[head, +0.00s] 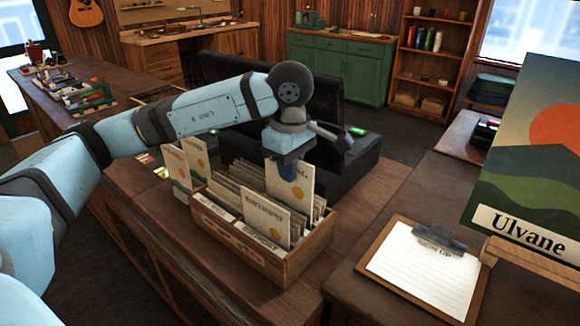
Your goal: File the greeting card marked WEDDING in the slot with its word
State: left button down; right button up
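A wooden card box (290,273) stands on the counter, with rows of cream cards and dividers upright in it. A tall cream card (298,192) stands up from the box's right rear part; only the end of its printed word, seemingly "NG", shows beside my gripper. My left gripper (288,172) points down at this card's top and seems shut on it, its fingers partly covering the print. The card's lower edge is hidden behind a front card (265,218) whose word I cannot read surely. My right gripper is not in view.
Two cream cards (178,175) stand left of the box. A clipboard (425,270) lies on the right counter, beside a large "Ulvane" picture (535,150). Bare counter lies front left of the box.

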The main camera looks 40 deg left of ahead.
aim_at(290, 188)
pick_arm(q)
jog(key=shift+f+b, duration=1.75)
jog(key=shift+f, duration=0.55)
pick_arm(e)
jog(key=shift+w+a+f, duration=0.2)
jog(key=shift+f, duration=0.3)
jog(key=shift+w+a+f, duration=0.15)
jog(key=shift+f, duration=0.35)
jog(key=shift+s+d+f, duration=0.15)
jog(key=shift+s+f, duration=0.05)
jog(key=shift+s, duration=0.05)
pick_arm(q)
jog(key=c, duration=1.2)
grip_release()
jog(key=shift+c, duration=0.2)
